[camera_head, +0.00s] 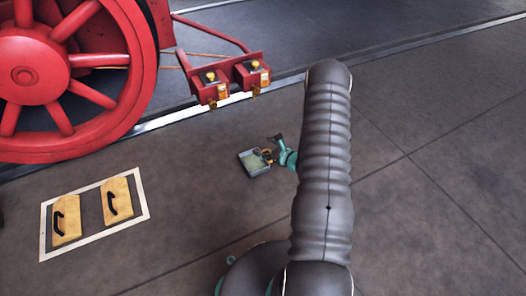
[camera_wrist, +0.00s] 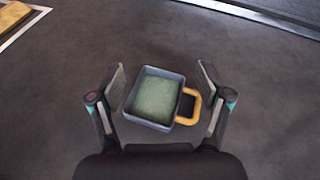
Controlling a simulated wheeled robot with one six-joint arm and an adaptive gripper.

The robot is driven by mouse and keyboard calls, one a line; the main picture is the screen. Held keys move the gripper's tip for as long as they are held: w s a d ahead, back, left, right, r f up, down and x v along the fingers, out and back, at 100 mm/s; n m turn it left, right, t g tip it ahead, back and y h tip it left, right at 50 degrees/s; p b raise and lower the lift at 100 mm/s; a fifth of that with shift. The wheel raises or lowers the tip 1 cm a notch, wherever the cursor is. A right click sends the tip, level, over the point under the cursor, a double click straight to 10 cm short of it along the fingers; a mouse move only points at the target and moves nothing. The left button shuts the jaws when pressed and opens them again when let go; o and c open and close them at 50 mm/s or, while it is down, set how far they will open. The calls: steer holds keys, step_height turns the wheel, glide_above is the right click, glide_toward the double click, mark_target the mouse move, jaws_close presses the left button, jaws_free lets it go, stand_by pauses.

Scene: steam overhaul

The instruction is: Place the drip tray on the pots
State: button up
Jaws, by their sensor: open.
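The drip tray (camera_wrist: 147,122) is a shallow blue-grey tray with a greenish inside and a yellow loop handle (camera_wrist: 194,104) on its right side. It lies on the dark floor; it also shows in the head view (camera_head: 258,173). My gripper (camera_wrist: 163,84) is open, with one finger on each side of the tray; I cannot tell whether they touch it. In the head view my gripper (camera_head: 273,149) is at the tray's right side, partly hidden by my arm. Two red pots, a left one (camera_head: 211,92) and a right one (camera_head: 253,79), with yellow-black tops, sit on a red bracket.
A large red spoked wheel (camera_head: 25,75) stands at the upper left beside a rail (camera_head: 170,118). Two wooden blocks (camera_head: 67,230) (camera_head: 119,210) with black handles lie within a white floor outline (camera_head: 95,240). The floor around the tray is clear.

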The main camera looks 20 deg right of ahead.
steer(key=a+r+n+g+y, duration=0.2)
steer(key=a+r+n+y, duration=0.15)
steer(key=a+r, duration=0.35)
steer(key=a+r+n+g+y, duration=0.15)
steer(key=a+r+n, duration=0.35)
steer(key=r, duration=0.5)
steer(key=s+a+r+n+g+y, duration=0.2)
steer(key=s+a+r+n+g, duration=0.3)
steer(key=s+a+r+n, duration=0.4)
steer(key=s+a+r+n+g+h, duration=0.3)
steer(key=s+r+n+h, duration=0.3)
steer(key=s+r, duration=0.55)
steer(key=s+d+r+n+t+h, duration=0.1)
steer(key=s+d+r+n+h, duration=0.1)
steer(key=s, duration=0.4)
steer(key=s+d+r+n+t+h, duration=0.2)
steer(key=s+d+n+h, duration=0.1)
steer(key=s+d+n, duration=0.1)
steer(key=shift+s+d+r+n+h, duration=0.35)
steer(key=shift+s+n, duration=0.5)
steer(key=shift+s, duration=0.55)
steer(key=shift+t, duration=0.25)
step_height(320, 180, up, 7)
steer(key=p, duration=0.6)
steer(key=shift+f+p, duration=0.15)
steer(key=shift+p, duration=0.2)
